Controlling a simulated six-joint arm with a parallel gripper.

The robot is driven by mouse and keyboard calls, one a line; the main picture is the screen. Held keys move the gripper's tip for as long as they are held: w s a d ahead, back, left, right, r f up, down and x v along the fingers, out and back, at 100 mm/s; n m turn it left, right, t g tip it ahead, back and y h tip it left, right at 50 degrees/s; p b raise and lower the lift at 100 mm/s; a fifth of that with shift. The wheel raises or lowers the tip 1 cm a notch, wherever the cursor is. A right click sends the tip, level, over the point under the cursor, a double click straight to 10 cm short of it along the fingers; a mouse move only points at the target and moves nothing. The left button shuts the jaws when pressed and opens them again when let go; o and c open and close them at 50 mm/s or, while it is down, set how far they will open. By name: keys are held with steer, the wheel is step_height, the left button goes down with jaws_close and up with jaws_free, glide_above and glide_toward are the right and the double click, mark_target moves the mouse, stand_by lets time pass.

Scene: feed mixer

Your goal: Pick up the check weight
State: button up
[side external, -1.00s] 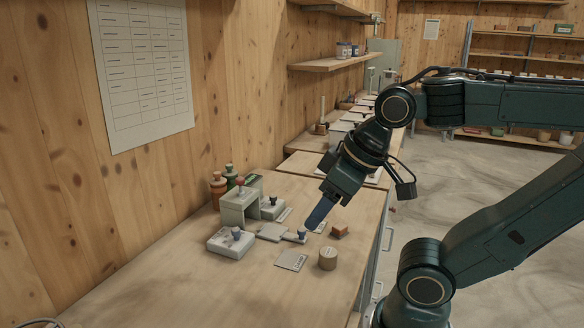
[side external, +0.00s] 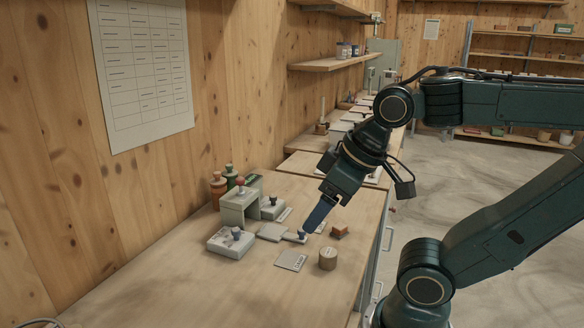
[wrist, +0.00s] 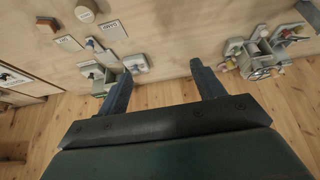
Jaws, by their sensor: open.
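A tan round cylinder (side external: 328,259) stands upright on the bench near its front edge, and it may be the check weight. It also shows at the top edge of the wrist view (wrist: 85,12). A small reddish-brown block (side external: 340,231) lies behind it, so I cannot be sure which is the weight. My gripper (side external: 313,221) points down over the bench, behind and left of the cylinder, close to a blue knob (side external: 302,234). In the wrist view my gripper (wrist: 161,72) is open, with nothing between the fingers.
A white printed card (side external: 291,260) lies left of the cylinder. Grey boxes with knobs (side external: 231,241), a raised grey stand (side external: 239,206) and bottles (side external: 217,188) stand toward the wall. The near part of the bench (side external: 190,290) is clear.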

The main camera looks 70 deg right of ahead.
steer(key=n+g, duration=0.6)
steer(key=n, duration=0.9)
glide_above(329, 252)
step_height(329, 252, down, 11)
steer(key=shift+w+f, duration=0.15)
steer(key=shift+w, duration=0.1)
steer(key=shift+f, duration=4.3)
steer(key=shift+s+f, duration=0.2)
steer(key=shift+f, duration=2.4)
